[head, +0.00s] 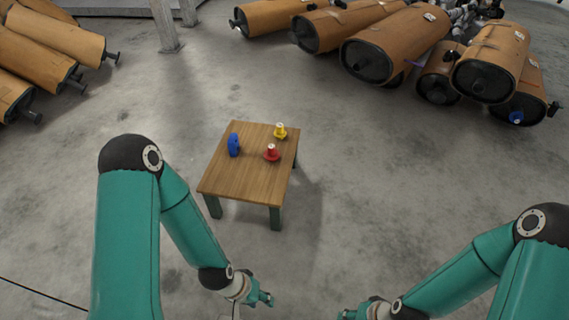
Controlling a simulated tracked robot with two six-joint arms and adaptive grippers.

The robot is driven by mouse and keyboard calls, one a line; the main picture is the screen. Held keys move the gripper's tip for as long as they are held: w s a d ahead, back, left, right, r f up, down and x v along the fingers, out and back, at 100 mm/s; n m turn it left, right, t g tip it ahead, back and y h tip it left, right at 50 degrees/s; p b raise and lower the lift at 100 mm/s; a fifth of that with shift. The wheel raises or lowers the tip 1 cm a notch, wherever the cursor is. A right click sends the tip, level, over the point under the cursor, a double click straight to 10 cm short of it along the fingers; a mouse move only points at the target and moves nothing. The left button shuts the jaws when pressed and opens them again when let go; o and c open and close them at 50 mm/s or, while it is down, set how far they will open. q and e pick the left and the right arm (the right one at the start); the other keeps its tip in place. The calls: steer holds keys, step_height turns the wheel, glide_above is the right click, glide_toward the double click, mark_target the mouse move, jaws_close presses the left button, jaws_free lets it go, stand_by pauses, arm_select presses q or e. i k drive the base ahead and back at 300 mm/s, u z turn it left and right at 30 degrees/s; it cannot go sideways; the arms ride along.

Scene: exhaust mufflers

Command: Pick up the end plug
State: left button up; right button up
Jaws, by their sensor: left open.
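A small wooden table (237,182) stands ahead of me with three small plugs on it. A blue plug (234,145) stands on edge at the left, a yellow plug (280,131) sits at the back right, and a red plug (271,153) sits nearer on the right. Which of them is the end plug I cannot tell. My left gripper (264,298) is open and empty, low in front of the table and apart from it. My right gripper (348,314) is at the bottom edge, partly cut off, away from the table; its jaws are too small to judge.
Several large brown mufflers (395,45) lie across the back right, one with a blue plug (516,117) in its end. More mufflers (45,50) lie at the back left. A grey post (165,25) stands at the back. The concrete floor around the table is clear.

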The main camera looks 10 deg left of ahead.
mark_target(271, 155)
steer(key=u, duration=0.15)
steer(key=i, duration=0.9)
steer(key=z, duration=0.05)
